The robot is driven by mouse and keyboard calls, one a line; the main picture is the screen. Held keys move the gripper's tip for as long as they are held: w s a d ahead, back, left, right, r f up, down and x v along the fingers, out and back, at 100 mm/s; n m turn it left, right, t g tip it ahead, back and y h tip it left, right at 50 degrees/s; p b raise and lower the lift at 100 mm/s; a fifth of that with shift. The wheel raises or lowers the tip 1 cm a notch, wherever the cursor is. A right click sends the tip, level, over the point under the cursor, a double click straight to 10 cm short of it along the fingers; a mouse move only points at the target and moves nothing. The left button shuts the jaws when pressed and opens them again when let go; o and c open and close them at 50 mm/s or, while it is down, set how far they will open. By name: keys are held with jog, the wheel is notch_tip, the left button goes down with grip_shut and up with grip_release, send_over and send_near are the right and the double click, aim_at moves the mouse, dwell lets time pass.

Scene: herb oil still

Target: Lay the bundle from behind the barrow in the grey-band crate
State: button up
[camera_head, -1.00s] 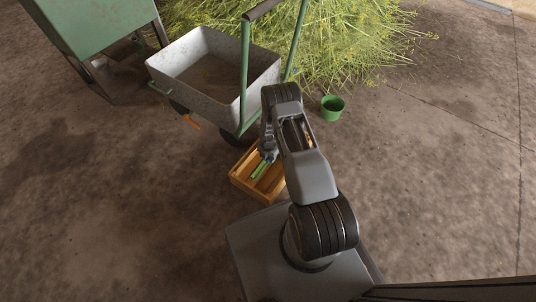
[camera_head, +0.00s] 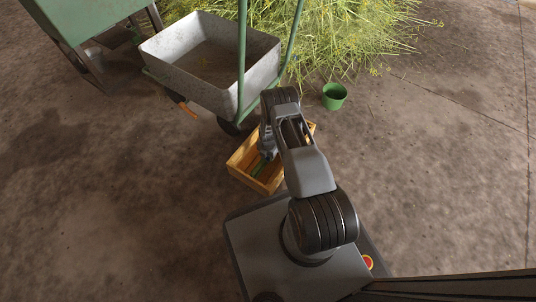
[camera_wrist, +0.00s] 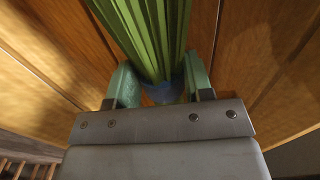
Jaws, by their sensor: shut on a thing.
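My gripper (camera_wrist: 160,88) is shut on a bundle of long green stalks (camera_wrist: 150,30), which has a bluish tie between the fingers in the wrist view. In the head view my gripper (camera_head: 267,155) is down at an open wooden crate (camera_head: 242,181), with the green bundle (camera_head: 259,168) low inside its walls. Wooden boards lie behind and beside the bundle in the wrist view. I cannot tell whether the bundle touches the crate floor. No grey band shows on the crate; my arm hides part of it. The grey barrow (camera_head: 213,98) stands just behind the crate.
A green pot (camera_head: 334,97) stands right of the barrow. A heap of yellow-green herbs (camera_head: 345,40) lies behind it. A green machine on legs (camera_head: 85,25) is at the upper left. An orange item (camera_head: 187,108) shows beside the barrow. The floor at left is clear.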

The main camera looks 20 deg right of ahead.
jog(key=o, duration=1)
jog(key=shift+c, duration=0.2)
notch_tip(320, 180, up, 14)
jog(key=p, duration=0.6)
jog(key=a+r+m+t+p, duration=0.15)
jog(key=r+m+p, duration=0.55)
jog(key=r, duration=1.5)
jog(key=a+r+m+p, duration=0.25)
jog(key=r+p, duration=0.85)
jog(key=r, duration=1.1)
jog(key=s+a+r+m+p, duration=0.1)
jog(key=s+r+m+p, duration=0.4)
jog(key=r, duration=0.7)
jog(key=s+a+r+m+t+p, duration=0.1)
jog(key=s+r+m+p, duration=0.4)
jog(key=r, duration=0.7)
jog(key=s+a+r+m+t+p, duration=0.1)
jog(key=s+r+m+p, duration=0.4)
jog(key=s+r+p, duration=0.3)
jog(key=v, duration=0.4)
jog(key=shift+s+r, duration=0.2)
jog(key=shift+s, duration=0.25)
